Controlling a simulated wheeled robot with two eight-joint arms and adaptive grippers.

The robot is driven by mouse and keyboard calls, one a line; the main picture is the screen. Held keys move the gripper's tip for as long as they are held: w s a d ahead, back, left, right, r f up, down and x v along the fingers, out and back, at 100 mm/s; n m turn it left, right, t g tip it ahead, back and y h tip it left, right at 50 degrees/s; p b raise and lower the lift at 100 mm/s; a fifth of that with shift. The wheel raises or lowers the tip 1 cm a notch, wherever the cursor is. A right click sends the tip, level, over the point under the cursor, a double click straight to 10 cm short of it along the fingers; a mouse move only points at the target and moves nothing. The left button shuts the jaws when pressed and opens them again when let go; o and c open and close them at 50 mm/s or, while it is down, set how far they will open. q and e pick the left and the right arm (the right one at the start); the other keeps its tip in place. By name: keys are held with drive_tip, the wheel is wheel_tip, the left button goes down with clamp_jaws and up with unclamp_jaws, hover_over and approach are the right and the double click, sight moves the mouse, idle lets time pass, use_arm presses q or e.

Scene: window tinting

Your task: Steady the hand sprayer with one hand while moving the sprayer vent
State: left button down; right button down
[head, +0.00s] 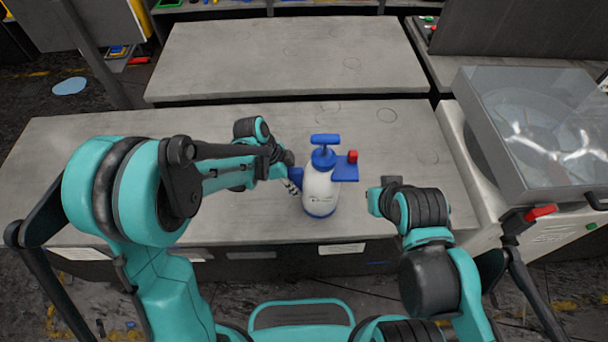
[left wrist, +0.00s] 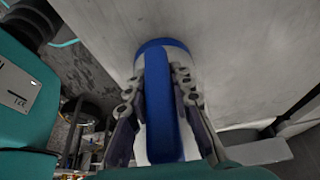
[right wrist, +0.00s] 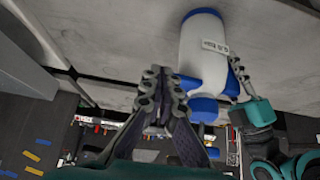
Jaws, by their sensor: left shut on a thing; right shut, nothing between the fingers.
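The hand sprayer (head: 320,190) stands upright on the workbench, a white bottle with a blue base and a blue pump handle (head: 325,140) on top. A red piece (head: 353,156), likely the sprayer vent, sits at the blue plate (head: 346,172) on its right side. My left gripper (head: 291,184) is at the bottle's left side. In the left wrist view its fingers (left wrist: 160,85) are shut on the blue side grip (left wrist: 160,125). My right gripper (right wrist: 160,80) is shut and empty, apart from the sprayer, which also shows in the right wrist view (right wrist: 203,50). The vent is not discernible there.
The workbench (head: 240,130) is mostly clear around the sprayer. A second bare table (head: 290,60) stands behind it. A machine with a clear-lidded box (head: 540,120) and a red-tipped handle (head: 540,212) stands to the right.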

drive_tip(key=w+r+g, duration=0.2)
drive_tip(key=w+r, duration=0.3)
drive_tip(key=g, duration=0.3)
approach(353, 156)
drive_tip(key=w+d+r, duration=0.1)
drive_tip(key=w+d, duration=0.1)
drive_tip(key=w+a+g, duration=0.1)
drive_tip(key=w+g, duration=0.3)
drive_tip(key=w, duration=0.6)
drive_tip(key=shift+w+m+g, duration=0.25)
drive_tip(key=shift+m+g, duration=0.15)
drive_tip(key=shift+f, duration=0.1)
drive_tip(key=s+f, duration=0.6)
drive_tip(key=f, duration=0.3)
drive_tip(key=shift+s+a+f, duration=0.2)
drive_tip(key=shift+f, duration=0.1)
